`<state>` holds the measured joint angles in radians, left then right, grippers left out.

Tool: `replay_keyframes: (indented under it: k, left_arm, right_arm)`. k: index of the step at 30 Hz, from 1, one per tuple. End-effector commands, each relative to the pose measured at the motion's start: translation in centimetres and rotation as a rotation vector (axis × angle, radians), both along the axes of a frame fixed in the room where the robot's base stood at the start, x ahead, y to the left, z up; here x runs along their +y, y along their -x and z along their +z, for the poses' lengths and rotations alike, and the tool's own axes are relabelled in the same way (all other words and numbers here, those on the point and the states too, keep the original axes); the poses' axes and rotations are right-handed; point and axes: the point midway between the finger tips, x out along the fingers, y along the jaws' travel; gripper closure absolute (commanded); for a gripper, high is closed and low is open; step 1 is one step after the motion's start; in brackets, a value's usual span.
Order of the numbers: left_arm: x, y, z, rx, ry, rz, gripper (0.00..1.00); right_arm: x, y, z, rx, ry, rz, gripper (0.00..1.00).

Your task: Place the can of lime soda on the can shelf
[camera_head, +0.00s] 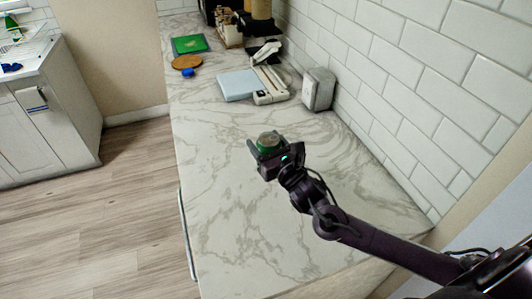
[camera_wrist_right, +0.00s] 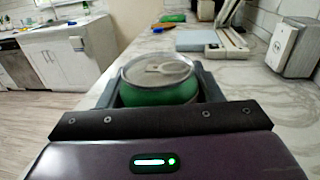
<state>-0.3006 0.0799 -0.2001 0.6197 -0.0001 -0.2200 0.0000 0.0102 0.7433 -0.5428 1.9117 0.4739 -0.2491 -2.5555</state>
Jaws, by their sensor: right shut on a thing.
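The can of lime soda is green with a silver top (camera_head: 268,139). My right gripper (camera_head: 265,150) is shut on it above the marble counter. In the right wrist view the can (camera_wrist_right: 160,92) stands upright between the fingers, its pull-tab lid facing up. Its lower part is hidden by the gripper body. I cannot tell how far the can is above the counter. No can shelf can be made out in either view. My left gripper is not in view.
The marble counter (camera_head: 225,200) is clear around the gripper. Farther back are a metal box (camera_head: 318,90), a white-and-grey device (camera_head: 270,85), a light blue board (camera_head: 238,85), a round wooden board (camera_head: 186,62) and a green item (camera_head: 190,44). A tiled wall (camera_head: 400,80) bounds the right.

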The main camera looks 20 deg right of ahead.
Motion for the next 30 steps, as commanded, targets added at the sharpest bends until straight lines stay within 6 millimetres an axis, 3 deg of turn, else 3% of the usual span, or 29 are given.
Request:
replay_keyframes:
  k: [12,24,25,30]
  left_arm:
    - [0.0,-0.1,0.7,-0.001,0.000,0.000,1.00]
    - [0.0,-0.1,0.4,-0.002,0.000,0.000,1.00]
    - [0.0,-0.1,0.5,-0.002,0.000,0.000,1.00]
    - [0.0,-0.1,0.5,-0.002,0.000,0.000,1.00]
  right_arm:
    - [0.0,0.0,-4.4,-0.004,-0.003,-0.001,0.80]
    - [0.0,0.0,-5.1,-0.005,-0.001,0.000,0.80]
    - [0.0,0.0,-5.2,-0.002,-0.001,0.000,0.38]
    - [0.0,0.0,-5.1,-0.001,-0.001,0.000,0.19]
